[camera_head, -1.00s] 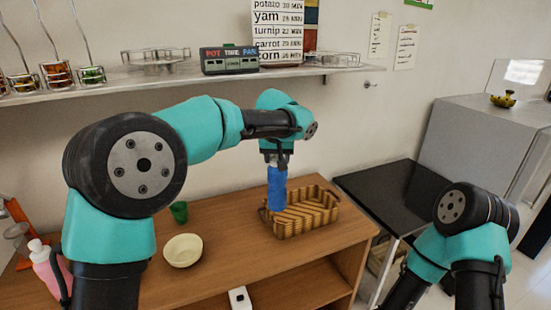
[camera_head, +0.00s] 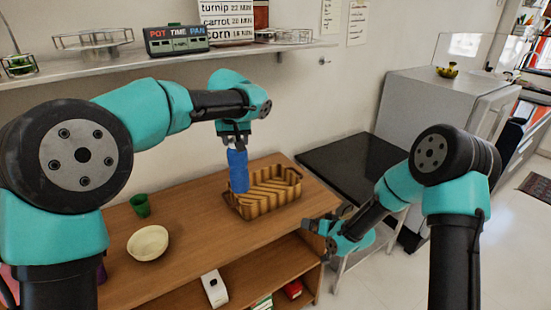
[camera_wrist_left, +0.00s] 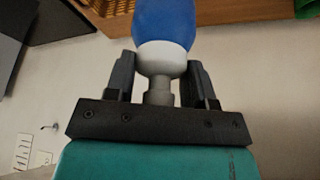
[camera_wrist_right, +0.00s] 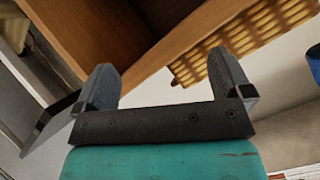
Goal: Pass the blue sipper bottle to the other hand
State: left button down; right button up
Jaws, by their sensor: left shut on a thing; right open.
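The blue sipper bottle (camera_head: 238,172) hangs from my left gripper (camera_head: 234,142) in the head view, close to the near left side of the basket. In the left wrist view the jaws of the left gripper (camera_wrist_left: 160,78) are shut on the white cap and neck of the bottle (camera_wrist_left: 166,22). My right gripper (camera_head: 318,228) is in front of the table's right end, lower than the bottle and to its right. In the right wrist view the right gripper (camera_wrist_right: 162,85) is open and empty. A sliver of the blue bottle (camera_wrist_right: 315,62) shows at the right edge there.
A wicker basket (camera_head: 268,205) stands on the wooden table (camera_head: 200,240). A cream bowl (camera_head: 148,243) and green cup (camera_head: 140,206) stand at the left. A shelf (camera_head: 120,72) runs above. A black-topped table (camera_head: 350,160) is at the right.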

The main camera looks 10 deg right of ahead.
jog(key=w+a+r+n+t+y, duration=0.1)
jog(key=w+a+r+y, duration=0.1)
jog(key=w+r, duration=0.35)
jog(key=n+g+y, duration=0.5)
jog(key=n+y, duration=0.3)
jog(key=n, duration=0.6)
send_near(237, 155)
jog(key=w+d+f, duration=0.2)
jog(key=shift+w+a+r, duration=0.1)
jog(key=shift+w+r, duration=0.1)
jog(key=shift+w, duration=0.05)
jog(key=x, duration=1.2)
jog(key=shift+s, duration=0.1)
jog(key=shift+c, duration=0.2)
